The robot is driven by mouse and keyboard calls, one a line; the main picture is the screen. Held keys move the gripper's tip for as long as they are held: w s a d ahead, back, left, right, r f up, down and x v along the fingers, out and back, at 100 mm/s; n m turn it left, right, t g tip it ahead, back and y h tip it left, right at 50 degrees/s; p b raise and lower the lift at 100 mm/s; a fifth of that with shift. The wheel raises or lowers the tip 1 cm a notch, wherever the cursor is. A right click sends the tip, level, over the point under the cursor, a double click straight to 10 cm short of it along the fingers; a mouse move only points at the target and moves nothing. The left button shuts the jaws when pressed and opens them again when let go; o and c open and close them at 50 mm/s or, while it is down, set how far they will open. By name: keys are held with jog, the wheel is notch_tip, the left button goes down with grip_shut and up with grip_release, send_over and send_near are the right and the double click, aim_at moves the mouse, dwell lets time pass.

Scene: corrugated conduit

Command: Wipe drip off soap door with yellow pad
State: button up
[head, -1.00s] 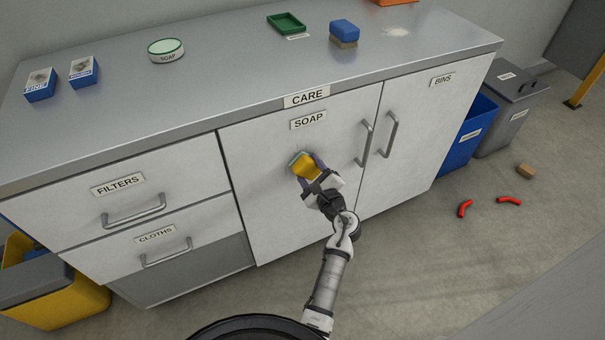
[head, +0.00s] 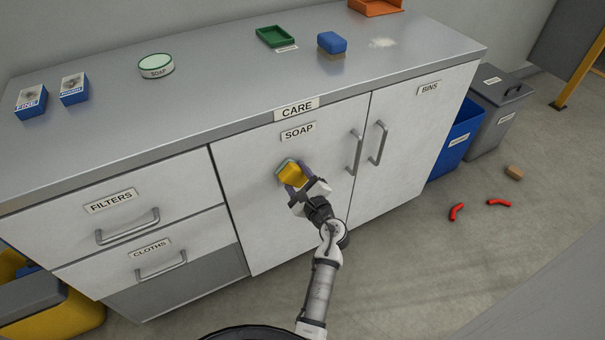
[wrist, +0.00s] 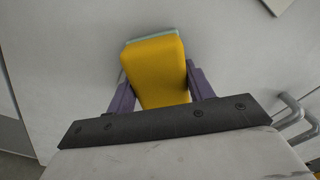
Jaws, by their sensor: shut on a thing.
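The yellow pad (head: 290,173) has a pale greenish layer on its far face. My gripper (head: 297,178) is shut on it, and its purple fingers flank the pad (wrist: 155,68) in the wrist view. The pad is at the soap door (head: 255,215), below the SOAP label (head: 298,131) and left of the door handle (head: 355,152). Its pale face is toward the door; whether it touches cannot be told. I see no clear drip; the pad and gripper hide part of the door.
The bins door handle (head: 377,143) stands out to the right. Red pieces (head: 457,212) lie on the floor.

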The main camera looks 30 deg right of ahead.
aim_at(287, 180)
jog(key=shift+a+p, duration=0.35)
jog(key=shift+a, duration=2.35)
jog(key=shift+s+r+p, duration=0.1)
jog(key=shift+r+p, duration=0.8)
jog(key=shift+r, duration=0.2)
jog(key=shift+d+f+b, duration=0.2)
jog(key=shift+d+b, duration=0.2)
jog(key=shift+d, duration=0.6)
jog(key=shift+d+b, duration=0.9)
jog(key=shift+d, duration=2.1)
jog(key=shift+s+d, duration=0.1)
jog(key=shift+s, duration=2.85)
jog(key=shift+s, duration=0.1)
jog(key=shift+s+b, duration=0.3)
jog(key=shift+s, duration=1.1)
